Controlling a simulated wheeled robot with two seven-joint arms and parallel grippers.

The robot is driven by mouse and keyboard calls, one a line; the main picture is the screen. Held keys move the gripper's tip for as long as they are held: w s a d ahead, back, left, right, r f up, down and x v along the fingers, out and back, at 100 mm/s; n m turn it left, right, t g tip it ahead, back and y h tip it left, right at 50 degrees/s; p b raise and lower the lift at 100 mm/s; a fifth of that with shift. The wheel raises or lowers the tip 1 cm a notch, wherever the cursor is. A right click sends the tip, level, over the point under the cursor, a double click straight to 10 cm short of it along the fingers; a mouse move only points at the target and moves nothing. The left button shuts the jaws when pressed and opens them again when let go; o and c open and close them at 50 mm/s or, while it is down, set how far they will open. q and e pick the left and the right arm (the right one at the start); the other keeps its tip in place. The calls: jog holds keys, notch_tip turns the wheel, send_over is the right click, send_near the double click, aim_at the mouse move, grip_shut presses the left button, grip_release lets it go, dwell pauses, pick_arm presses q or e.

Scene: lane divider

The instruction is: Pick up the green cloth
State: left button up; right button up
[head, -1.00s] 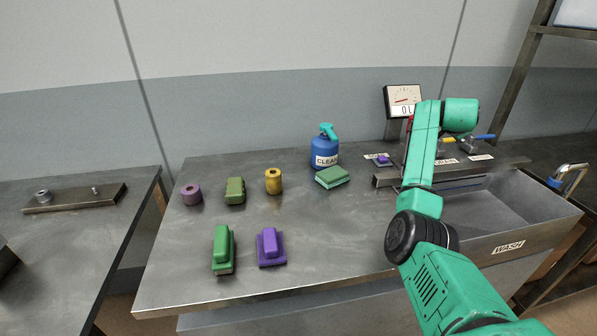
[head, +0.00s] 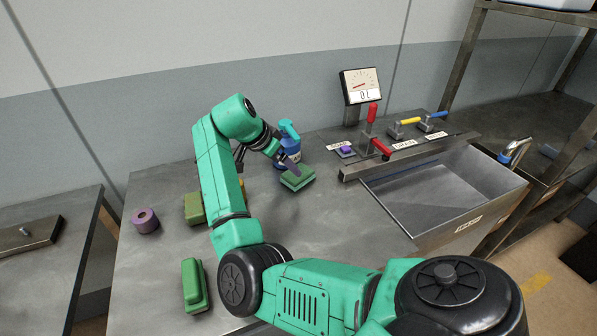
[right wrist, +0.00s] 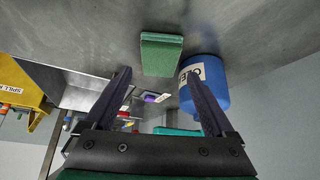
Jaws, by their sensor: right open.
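The green cloth (head: 297,179), a folded block with a paler lower layer, lies on the steel table in front of the blue spray bottle (head: 289,146). In the right wrist view the cloth (right wrist: 161,54) shows beyond the fingertips, roughly centred between them. My right gripper (head: 284,165) is just above and beside the cloth in the head view. In the right wrist view its two fingers (right wrist: 163,88) are wide apart with nothing held. Its wrist hides part of the bottle. My left gripper is in neither view.
The bottle (right wrist: 207,86) stands close beside the cloth. A purple roll (head: 145,221), an olive block (head: 194,208) and a green brush (head: 194,285) are at left. The sink (head: 440,190), valve levers (head: 371,115) and gauge (head: 360,86) are at right.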

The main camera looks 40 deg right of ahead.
aim_at(288, 178)
jog(key=p+x, duration=0.1)
jog(key=x, duration=0.2)
jog(key=p+x, duration=0.1)
jog(key=x, duration=0.2)
jog(key=shift+d+f, duration=0.2)
jog(key=shift+d, duration=0.25)
jog(key=shift+d+f, duration=0.15)
jog(key=shift+f, duration=0.15)
jog(key=c, duration=1)
jog(key=shift+r, duration=0.1)
